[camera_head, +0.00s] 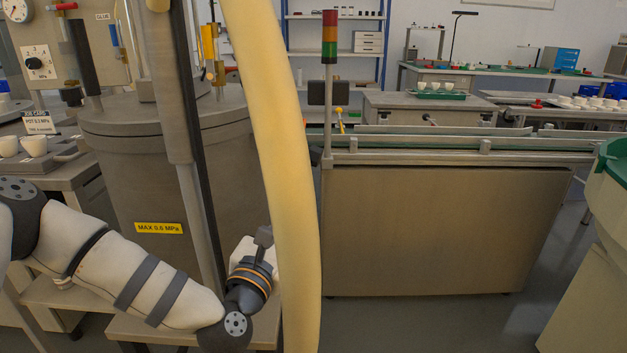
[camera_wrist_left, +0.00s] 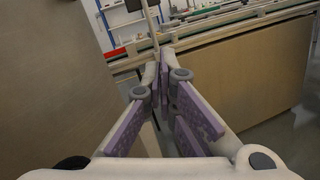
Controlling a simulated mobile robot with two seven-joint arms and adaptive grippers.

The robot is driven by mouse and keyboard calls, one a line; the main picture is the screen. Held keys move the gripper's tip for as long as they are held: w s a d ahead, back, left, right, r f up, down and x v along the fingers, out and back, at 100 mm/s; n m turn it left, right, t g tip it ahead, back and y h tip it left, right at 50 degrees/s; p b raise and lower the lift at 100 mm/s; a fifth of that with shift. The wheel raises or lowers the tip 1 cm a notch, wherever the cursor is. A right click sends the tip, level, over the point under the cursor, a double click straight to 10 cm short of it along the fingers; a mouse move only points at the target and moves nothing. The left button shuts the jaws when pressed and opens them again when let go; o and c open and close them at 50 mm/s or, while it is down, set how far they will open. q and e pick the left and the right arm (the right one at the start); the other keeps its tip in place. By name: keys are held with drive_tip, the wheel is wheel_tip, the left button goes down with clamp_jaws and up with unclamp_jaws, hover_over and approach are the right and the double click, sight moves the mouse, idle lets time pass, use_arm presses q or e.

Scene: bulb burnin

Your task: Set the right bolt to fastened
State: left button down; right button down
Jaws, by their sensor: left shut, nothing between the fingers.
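A large grey steel vessel (camera_head: 140,165) with a flat lid and a yellow "MAX 0.6 MPa" label stands at left in the head view. I cannot clearly pick out the right bolt; a thick cream-yellow curved tube (camera_head: 283,170) crosses in front of the vessel's right edge and may hide it. My left gripper (camera_head: 263,238) is low beside the vessel's right side, partly behind that tube. In the left wrist view my left gripper (camera_wrist_left: 165,55) has its purple-padded fingers together and empty, apart from any bolt. My right gripper is not in view.
A steel cabinet with a conveyor (camera_head: 440,225) stands right of the vessel, with a red-yellow-green signal tower (camera_head: 329,38). A green-rimmed machine (camera_head: 612,165) is at the far right. White cups (camera_head: 33,145) stand on the left bench. Floor shows between cabinet and green-rimmed machine.

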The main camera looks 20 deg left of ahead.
sight(295, 149)
use_arm(q)
drive_tip(key=shift+w, duration=0.1)
